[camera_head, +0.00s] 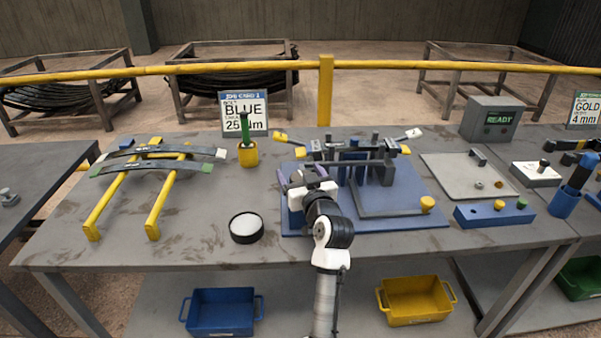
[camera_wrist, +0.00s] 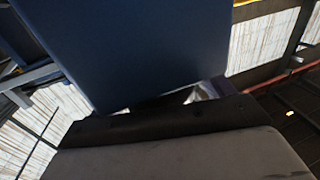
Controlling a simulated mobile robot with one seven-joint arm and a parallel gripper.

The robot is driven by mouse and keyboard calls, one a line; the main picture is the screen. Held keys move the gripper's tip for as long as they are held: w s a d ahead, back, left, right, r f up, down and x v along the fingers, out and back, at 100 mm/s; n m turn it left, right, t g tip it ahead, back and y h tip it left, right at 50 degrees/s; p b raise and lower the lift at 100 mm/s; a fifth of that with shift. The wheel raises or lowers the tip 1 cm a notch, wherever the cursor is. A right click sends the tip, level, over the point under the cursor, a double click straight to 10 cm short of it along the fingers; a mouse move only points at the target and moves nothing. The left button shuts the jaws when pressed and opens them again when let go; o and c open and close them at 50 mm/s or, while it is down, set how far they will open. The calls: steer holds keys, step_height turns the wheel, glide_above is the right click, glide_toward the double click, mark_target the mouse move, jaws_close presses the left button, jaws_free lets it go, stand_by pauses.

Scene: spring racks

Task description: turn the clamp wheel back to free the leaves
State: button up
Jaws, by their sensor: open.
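The clamp fixture stands on a blue base plate (camera_head: 404,196) in the middle of the bench, with several dark upright posts (camera_head: 388,173). Dark leaves with yellow and white ends, one a white end (camera_head: 413,133), run across it. My gripper (camera_head: 301,177) is at the left end of the fixture, its jaws open. I cannot pick out the clamp wheel; my gripper and wrist cover that end. In the wrist view a dark blue flat surface (camera_wrist: 140,45) fills the upper middle close to the camera, and contact with anything cannot be told.
Left are yellow rails (camera_head: 103,205) bearing loose leaves, a yellow cup (camera_head: 248,154) and a round dish (camera_head: 246,227). A grey bar with a yellow knob (camera_head: 427,204) lies on the plate's front. Right are a grey tray (camera_head: 456,180) and a blue block (camera_head: 494,214).

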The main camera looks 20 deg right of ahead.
steer(key=c, duration=1)
steer(key=shift+o, duration=0.2)
steer(key=shift+f, duration=0.1)
steer(key=shift+b, duration=0.45)
steer(key=y+b, duration=0.1)
steer(key=n+y+b, duration=0.1)
steer(key=b, duration=0.1)
steer(key=shift+f+n+y, duration=0.25)
steer(key=shift+n+y, duration=0.05)
steer(key=n+y+b, duration=0.1)
steer(key=y+b, duration=0.1)
steer(key=n+g+y+b, duration=0.1)
steer(key=y+b, duration=0.1)
steer(key=b, duration=0.1)
steer(key=shift+a+n, duration=0.2)
steer(key=shift+n, duration=0.1)
steer(key=n+g+y+b, duration=0.1)
steer(key=n+y+b, duration=0.1)
steer(key=y, duration=0.1)
steer(key=n+g+y+b, duration=0.1)
steer(key=shift+s+a+r+g+y, duration=0.15)
steer(key=shift+s+a+g+y, duration=0.05)
steer(key=shift+a+g+y, duration=0.1)
steer(key=shift+s+a+r+n+g+y+b, duration=0.1)
steer(key=shift+n+g+y+b, duration=0.45)
steer(key=shift+n+g+y, duration=0.35)
steer(key=shift+s+a+r+n+g+y+b, duration=0.1)
steer(key=shift+n+g+y+b, duration=0.45)
steer(key=shift+n+g+y, duration=0.35)
steer(key=shift+f, duration=0.1)
